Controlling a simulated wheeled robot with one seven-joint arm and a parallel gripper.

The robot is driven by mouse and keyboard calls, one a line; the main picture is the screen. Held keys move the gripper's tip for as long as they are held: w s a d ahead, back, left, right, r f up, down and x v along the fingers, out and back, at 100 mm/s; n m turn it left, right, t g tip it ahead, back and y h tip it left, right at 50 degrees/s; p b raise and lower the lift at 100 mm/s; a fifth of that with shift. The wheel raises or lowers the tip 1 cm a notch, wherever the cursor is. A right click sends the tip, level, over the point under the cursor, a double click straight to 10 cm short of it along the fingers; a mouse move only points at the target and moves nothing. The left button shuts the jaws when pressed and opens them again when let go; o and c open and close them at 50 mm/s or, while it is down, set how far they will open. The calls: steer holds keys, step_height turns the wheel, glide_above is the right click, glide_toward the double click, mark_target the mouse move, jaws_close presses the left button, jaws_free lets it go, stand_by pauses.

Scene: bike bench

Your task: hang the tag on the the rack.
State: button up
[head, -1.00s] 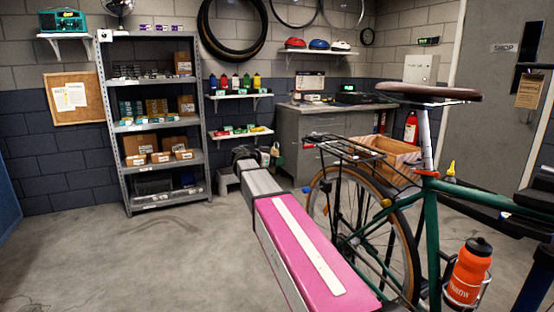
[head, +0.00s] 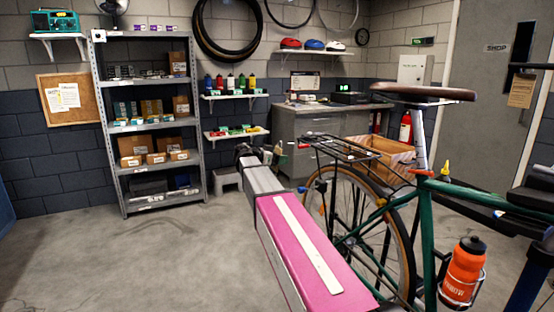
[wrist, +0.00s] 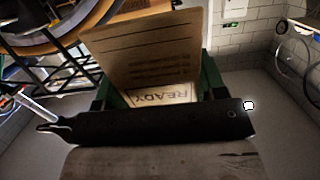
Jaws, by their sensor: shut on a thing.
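The tag (wrist: 150,55) is brown card with a pale patch reading "READY". In the wrist view it stands up from my gripper (wrist: 160,88), between the green fingers, which are shut on it. In the head view my gripper (head: 280,158) is small at the far end of my pink and grey arm, and the tag is hard to make out. The black rack (head: 352,149) is over the bicycle's rear wheel, to the right of my gripper. The gap between tag and rack cannot be judged.
The bicycle's saddle (head: 424,92) and green frame (head: 427,225) stand at the right, with an orange bottle (head: 463,270) low down. A wooden crate (head: 388,158) is behind the rack. Grey shelving (head: 152,128) stands at the back left. The floor at left is clear.

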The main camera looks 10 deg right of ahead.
steer(key=x, duration=0.6)
steer(key=shift+d, duration=0.2)
stand_by(0.6)
stand_by(0.6)
steer(key=o, duration=1)
